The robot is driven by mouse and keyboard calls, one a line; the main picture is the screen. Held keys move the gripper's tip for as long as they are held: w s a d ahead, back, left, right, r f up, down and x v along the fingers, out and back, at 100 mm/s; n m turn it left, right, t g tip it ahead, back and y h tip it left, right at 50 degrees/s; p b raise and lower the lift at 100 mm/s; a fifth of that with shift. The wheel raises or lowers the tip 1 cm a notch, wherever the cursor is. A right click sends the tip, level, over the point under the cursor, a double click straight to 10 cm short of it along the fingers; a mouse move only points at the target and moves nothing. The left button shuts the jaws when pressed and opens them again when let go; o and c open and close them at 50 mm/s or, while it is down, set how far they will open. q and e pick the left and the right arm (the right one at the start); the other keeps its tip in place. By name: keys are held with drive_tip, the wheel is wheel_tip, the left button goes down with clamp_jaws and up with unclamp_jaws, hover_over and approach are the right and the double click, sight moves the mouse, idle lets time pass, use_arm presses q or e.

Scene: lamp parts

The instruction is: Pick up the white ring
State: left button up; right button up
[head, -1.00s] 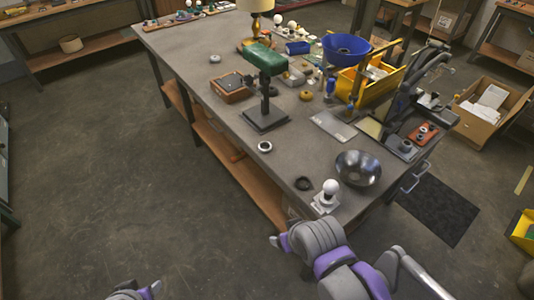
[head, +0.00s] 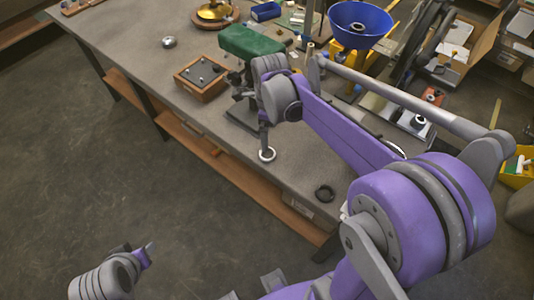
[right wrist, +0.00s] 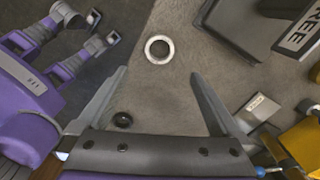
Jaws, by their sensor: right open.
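The white ring (head: 267,160) lies flat on the grey table near its left long edge. In the right wrist view the white ring (right wrist: 159,62) shows whole, just beyond my fingertips and between their lines. My right gripper (right wrist: 158,73) is open and empty, its two fingers spread wide. In the head view my right gripper (head: 264,138) points down at the ring, partly hidden by its own wrist; I cannot tell the height gap. My left gripper (head: 147,249) is low at the left, off the table, and its jaws do not show clearly.
A black ring (head: 324,193) lies nearer the table's front corner. A green-topped stand (head: 245,42) and a wooden box (head: 201,77) stand beyond the white ring. A blue bowl (head: 360,25) is farther right. My right arm covers much of the table's right side.

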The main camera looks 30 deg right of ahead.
sight(269, 156)
drive_tip(key=f, duration=0.4)
drive_tip(key=shift+s, duration=0.25)
drive_tip(key=f, duration=0.6)
drive_tip(key=shift+w+a, duration=0.1)
drive_tip(key=shift+w, duration=0.15)
drive_tip(key=shift+r, duration=0.1)
drive_tip(key=c, duration=1.4)
